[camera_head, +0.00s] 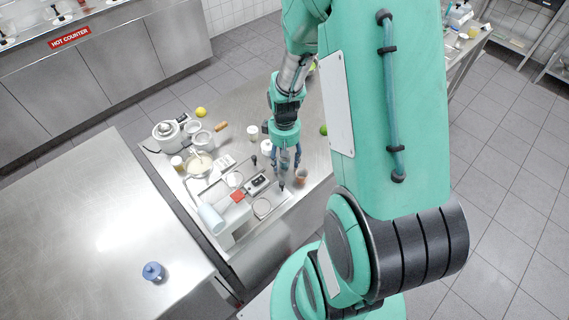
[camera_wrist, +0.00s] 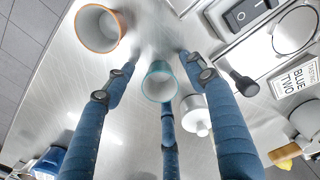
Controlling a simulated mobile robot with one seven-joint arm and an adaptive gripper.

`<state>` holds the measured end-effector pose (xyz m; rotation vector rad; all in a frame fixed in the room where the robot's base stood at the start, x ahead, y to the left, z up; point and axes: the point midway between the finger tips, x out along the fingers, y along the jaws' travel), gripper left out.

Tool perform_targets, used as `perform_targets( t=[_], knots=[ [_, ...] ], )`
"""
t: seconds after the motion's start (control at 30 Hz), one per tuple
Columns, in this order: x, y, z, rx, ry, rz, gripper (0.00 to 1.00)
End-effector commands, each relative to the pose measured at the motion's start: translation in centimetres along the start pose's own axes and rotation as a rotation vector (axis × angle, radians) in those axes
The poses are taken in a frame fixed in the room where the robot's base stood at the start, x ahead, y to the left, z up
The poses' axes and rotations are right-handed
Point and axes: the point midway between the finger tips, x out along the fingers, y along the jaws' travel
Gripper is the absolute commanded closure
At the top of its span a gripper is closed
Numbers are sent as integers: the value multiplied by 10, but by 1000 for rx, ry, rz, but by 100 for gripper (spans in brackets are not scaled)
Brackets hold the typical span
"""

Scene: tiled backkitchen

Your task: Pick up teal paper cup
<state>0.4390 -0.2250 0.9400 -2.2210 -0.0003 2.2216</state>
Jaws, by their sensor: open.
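The teal paper cup (camera_wrist: 160,84), pale with a teal rim, shows in the wrist view with its open mouth toward the camera. My gripper (camera_wrist: 157,77) has three blue fingers spread open around the cup's place in the picture. I cannot tell whether any finger touches it or how deep the cup sits between them. In the head view my gripper (camera_head: 285,166) points down over the steel table. I cannot make out the teal cup there; the fingers may hide it.
An orange-rimmed cup (camera_wrist: 100,28) stands close by, beside the left finger; it also shows in the head view (camera_head: 301,176). A sink basin (camera_head: 262,206) is nearby.

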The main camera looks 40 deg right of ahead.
Motion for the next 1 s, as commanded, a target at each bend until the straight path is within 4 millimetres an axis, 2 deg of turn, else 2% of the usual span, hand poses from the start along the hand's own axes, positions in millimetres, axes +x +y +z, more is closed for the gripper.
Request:
perform_targets(
  t=[0.4, 0.47, 0.67, 1.0],
  knots=[
    [0, 0, 0, 0, 0, 0, 45],
    [0, 0, 0, 0, 0, 0, 53],
    [0, 0, 0, 0, 0, 0, 93],
    [-3, 0, 0, 0, 1, 0, 94]
  ],
)
